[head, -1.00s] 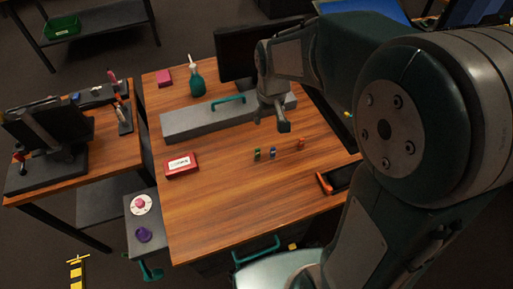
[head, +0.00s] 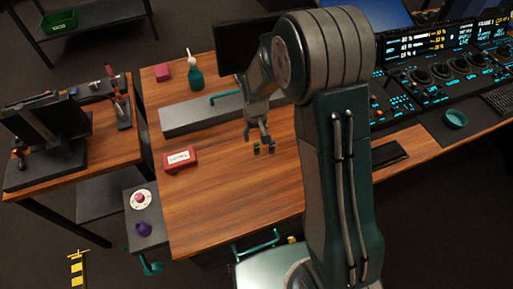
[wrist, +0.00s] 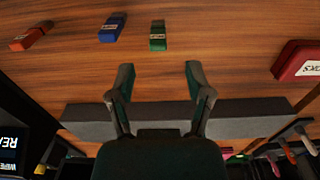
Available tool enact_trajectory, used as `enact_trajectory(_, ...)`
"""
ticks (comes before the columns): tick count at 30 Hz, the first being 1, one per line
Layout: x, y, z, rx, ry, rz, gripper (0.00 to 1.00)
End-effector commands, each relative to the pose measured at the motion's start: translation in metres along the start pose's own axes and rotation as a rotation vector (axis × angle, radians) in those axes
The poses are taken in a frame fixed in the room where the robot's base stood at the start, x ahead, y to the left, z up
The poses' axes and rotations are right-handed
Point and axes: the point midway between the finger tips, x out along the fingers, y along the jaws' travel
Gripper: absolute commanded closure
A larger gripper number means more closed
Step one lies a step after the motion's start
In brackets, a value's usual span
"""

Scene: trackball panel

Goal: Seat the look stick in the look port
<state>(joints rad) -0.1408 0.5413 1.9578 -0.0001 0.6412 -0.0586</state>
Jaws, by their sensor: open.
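Three small labelled sticks lie on the wooden table: a green one (wrist: 158,38), a blue one (wrist: 112,27) and an orange one (wrist: 27,39). Their labels are too small to read, so I cannot tell which is the look stick. In the head view the green stick (head: 257,148) and the blue stick (head: 271,148) show just below my gripper (head: 258,140); the orange one is hidden behind my arm. In the wrist view my gripper (wrist: 158,70) is open and empty, with the green stick beyond its fingertips, apart from them. I cannot make out the look port.
A red labelled box (head: 180,159) lies to the left. A lit console (head: 430,80) is at right.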

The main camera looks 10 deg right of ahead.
Motion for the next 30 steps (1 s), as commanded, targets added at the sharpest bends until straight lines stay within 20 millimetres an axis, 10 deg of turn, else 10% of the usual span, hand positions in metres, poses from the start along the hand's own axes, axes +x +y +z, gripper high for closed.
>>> enact_trajectory(17, 0.045, 0.001, 0.005, 0.000, -0.001, 0.000, 0.34)
enact_trajectory(22, 0.045, 0.001, 0.005, 0.000, -0.001, 0.000, 0.90)
enact_trajectory(30, 0.045, 0.001, 0.005, 0.000, -0.001, 0.000, 1.00)
